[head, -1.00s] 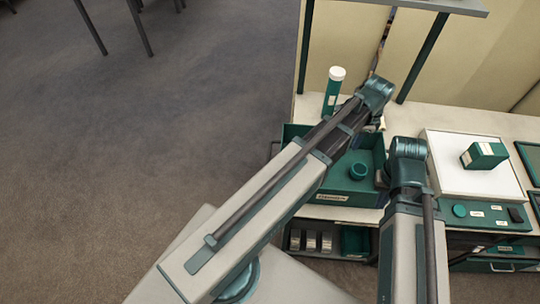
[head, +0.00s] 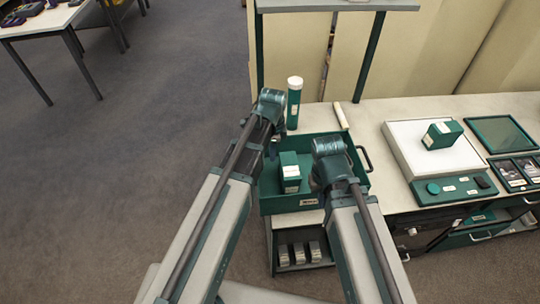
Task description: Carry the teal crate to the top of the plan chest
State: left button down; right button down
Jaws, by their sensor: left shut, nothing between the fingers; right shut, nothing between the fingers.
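The teal crate (head: 275,206) stands upright at the left end of the pale worktop, with a white label on its near side and a dark handle (head: 365,158) at its right end. A teal box (head: 290,178) with a white label is inside it. My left gripper (head: 271,150) points down at the crate's left part, shut and empty. My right gripper (head: 325,187) is over the crate's right part, shut and empty; its wrist hides its fingers and part of the crate. Teal drawers (head: 475,238) show under the worktop at right; I cannot tell whether these are the plan chest.
A teal tube (head: 294,105) with a white cap stands behind the crate. A pale roll (head: 341,115) lies nearby. A white panel (head: 405,150) bears another teal box (head: 442,134). Several tins (head: 299,253) sit on a shelf below. Open floor lies left, with a table (head: 45,22) far back.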

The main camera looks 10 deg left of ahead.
pick_arm(q)
jog(key=b, duration=0.8)
send_near(261, 179)
jog(key=d+f, duration=0.2)
jog(key=w+d+f, duration=0.1)
jog(key=d+f, duration=0.1)
jog(key=a, duration=0.2)
jog(key=s, duration=0.1)
jog(key=shift+a+r+p, duration=0.35)
jog(key=shift+a+p, duration=0.05)
jog(key=shift+a, duration=0.5)
jog(key=shift+a, duration=0.1)
jog(key=shift+s+a, duration=0.3)
jog(key=shift+a, duration=0.6)
